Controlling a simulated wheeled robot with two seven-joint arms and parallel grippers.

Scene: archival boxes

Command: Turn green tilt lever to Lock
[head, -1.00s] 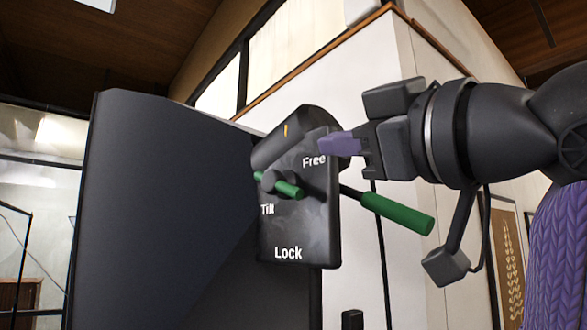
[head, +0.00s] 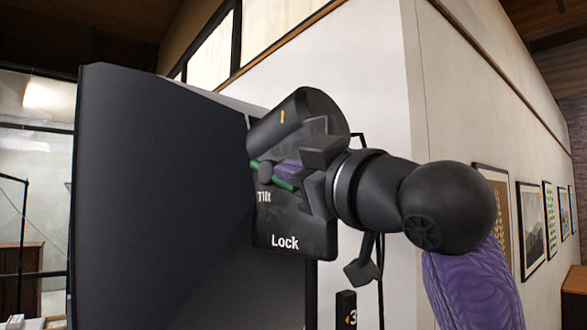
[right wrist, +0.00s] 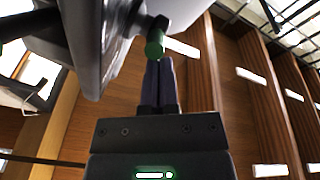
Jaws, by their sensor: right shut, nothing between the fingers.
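The green tilt lever (head: 284,185) crosses a round hub on a dark panel (head: 290,227) lettered "Tilt" and "Lock". It slants slightly down to the right; the word "Free" is hidden behind my gripper. My right gripper (head: 288,171) has its purple fingers shut and empty, over the lever's right half in the head view. In the right wrist view, the shut fingertips (right wrist: 158,62) are right by the lever's green end (right wrist: 155,42). I cannot tell whether they touch. My left gripper is out of view.
A large dark upright board (head: 165,190) fills the left, beside the panel. A white wall (head: 375,90) stands behind, with framed pictures (head: 533,225) at right. A small dark box marked 3 (head: 346,310) sits below.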

